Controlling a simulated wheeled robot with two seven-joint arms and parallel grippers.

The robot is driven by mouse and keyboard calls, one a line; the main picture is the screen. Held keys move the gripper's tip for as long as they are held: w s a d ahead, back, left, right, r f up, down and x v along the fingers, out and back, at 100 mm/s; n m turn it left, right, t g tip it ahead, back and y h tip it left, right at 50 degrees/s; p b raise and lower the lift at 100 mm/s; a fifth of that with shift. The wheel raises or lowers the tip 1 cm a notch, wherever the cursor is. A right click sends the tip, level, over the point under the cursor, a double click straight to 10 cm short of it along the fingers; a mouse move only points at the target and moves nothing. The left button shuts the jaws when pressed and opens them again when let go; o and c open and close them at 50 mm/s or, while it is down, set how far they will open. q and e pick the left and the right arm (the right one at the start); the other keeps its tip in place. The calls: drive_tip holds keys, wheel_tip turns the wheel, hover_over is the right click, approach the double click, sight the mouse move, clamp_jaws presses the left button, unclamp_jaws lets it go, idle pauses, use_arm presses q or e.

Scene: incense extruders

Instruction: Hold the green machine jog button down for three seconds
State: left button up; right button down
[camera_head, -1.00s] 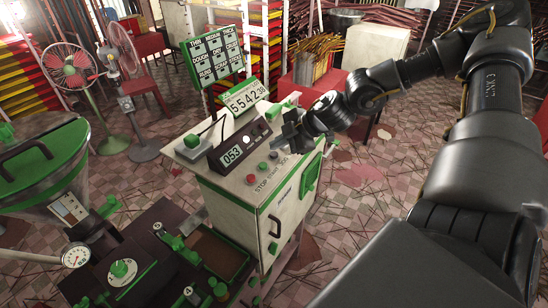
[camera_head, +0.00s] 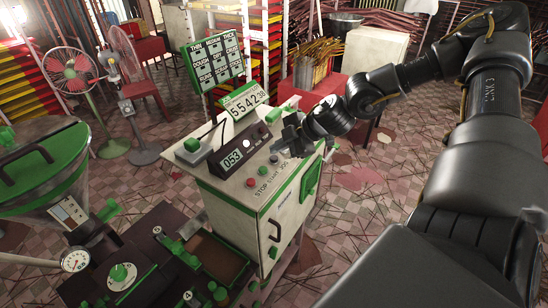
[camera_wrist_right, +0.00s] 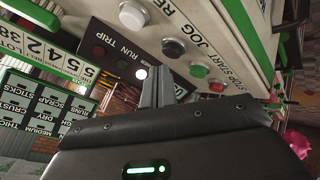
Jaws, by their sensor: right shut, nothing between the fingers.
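The control cabinet (camera_head: 243,198) is cream with green trim and a sloped top edge. Its STOP, START and JOG lettering shows in the head view, with a red stop button (camera_head: 252,182) at the left. Contact cannot be judged. My left gripper is out of view.
A dark display box (camera_head: 240,150) and a number board (camera_head: 244,101) stand on the cabinet beside the gripper. A green extruder with a hopper (camera_head: 45,185) stands at the left. A red stool (camera_head: 325,88) is behind.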

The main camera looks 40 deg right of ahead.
sight(278, 158)
drive_tip(key=shift+f, duration=0.1)
idle(0.8)
drive_tip(key=shift+f+b, duration=0.35)
drive_tip(key=shift+b, duration=0.25)
drive_tip(key=shift+f+b, duration=0.55)
drive_tip(key=shift+b, duration=0.1)
idle(0.5)
drive_tip(key=shift+r, duration=0.2)
idle(3.2)
drive_tip(key=shift+r+p, duration=0.65)
drive_tip(key=shift+r, duration=0.15)
drive_tip(key=shift+r+p, duration=1.75)
drive_tip(key=shift+r, duration=0.8)
